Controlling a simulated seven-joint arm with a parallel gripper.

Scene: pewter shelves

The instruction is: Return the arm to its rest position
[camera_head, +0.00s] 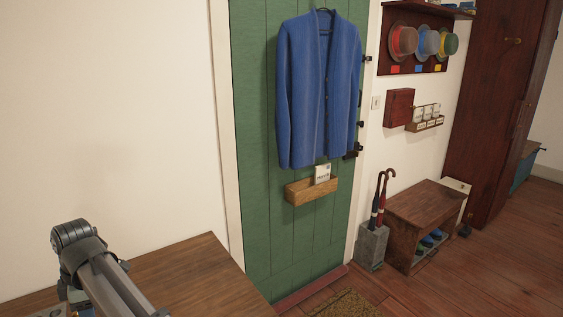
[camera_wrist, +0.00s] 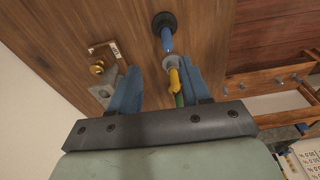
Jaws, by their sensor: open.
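My arm (camera_head: 105,280) shows at the lower left of the head view, folded over the near wooden table. My gripper is not clearly seen there. In the wrist view my gripper (camera_wrist: 160,65) has its two blue fingers apart, with a clear gap between them. A small blue, grey, yellow and green item (camera_wrist: 167,42) with a dark round end lies beyond and partly between the fingers, against a brown wooden surface (camera_wrist: 205,30). I cannot tell whether it touches the right finger. Nothing is visibly gripped.
A wooden table (camera_head: 190,270) lies beside my arm. Beyond stand a green door (camera_head: 255,130) with a blue cardigan (camera_head: 318,95), an umbrella stand (camera_head: 371,247) and a low bench (camera_head: 425,205). A brass knob (camera_wrist: 97,68) shows left of the fingers. Open floor lies at right.

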